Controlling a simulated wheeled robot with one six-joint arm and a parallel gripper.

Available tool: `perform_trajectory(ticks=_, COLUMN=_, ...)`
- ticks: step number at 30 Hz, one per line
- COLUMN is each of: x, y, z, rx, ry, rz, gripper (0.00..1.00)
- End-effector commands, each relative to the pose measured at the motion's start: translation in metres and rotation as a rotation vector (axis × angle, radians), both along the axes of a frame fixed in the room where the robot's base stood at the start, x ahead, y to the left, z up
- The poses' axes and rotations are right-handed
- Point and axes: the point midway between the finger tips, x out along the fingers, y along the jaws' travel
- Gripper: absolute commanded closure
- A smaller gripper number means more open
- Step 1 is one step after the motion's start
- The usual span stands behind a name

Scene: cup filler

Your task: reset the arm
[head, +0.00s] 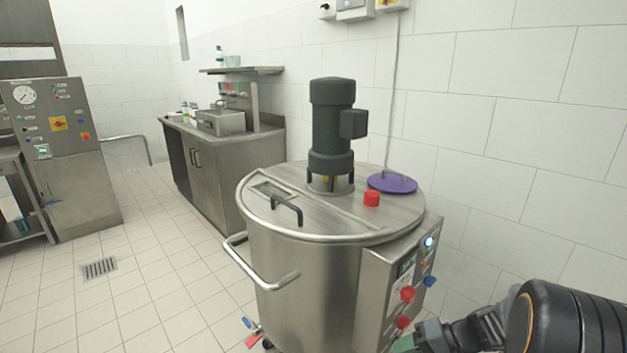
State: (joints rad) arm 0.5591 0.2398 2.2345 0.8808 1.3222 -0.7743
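My arm reaches in from the lower right corner, with a black, orange-edged link in front. My gripper (418,341) shows only in part at the bottom edge, dark grey with a greenish tip, just right of the tank's control box. I cannot see both fingers clearly, so whether it is open or shut does not show. No held object is visible.
A steel tank (305,275) with a dark motor (332,125), a purple lid (392,183) and a red knob (372,199) on top stands close by. Its control box (377,290) has red knobs. A steel counter (215,170) and a control cabinet (65,165) stand behind. Floor at left is clear.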

Motion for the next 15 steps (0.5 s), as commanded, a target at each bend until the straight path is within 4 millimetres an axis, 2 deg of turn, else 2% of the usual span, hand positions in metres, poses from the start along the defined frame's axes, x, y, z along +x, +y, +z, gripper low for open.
perform_trajectory(ticks=1, x=-0.011, y=0.015, z=0.052, rx=-0.102, ry=0.014, rz=0.065, gripper=0.62)
perform_trajectory(ticks=3, x=-0.026, y=0.027, z=0.088, rx=-0.253, ry=0.034, rz=0.126, gripper=0.62)
perform_trajectory(ticks=9, x=-0.056, y=0.042, z=0.179, rx=-0.643, ry=-0.037, rz=0.2, gripper=0.62)
perform_trajectory(ticks=12, x=-0.064, y=0.043, z=0.216, rx=-0.783, ry=-0.114, rz=0.197, gripper=0.62)
perform_trajectory(ticks=15, x=-0.068, y=0.043, z=0.245, rx=-0.882, ry=-0.19, rz=0.183, gripper=0.62)
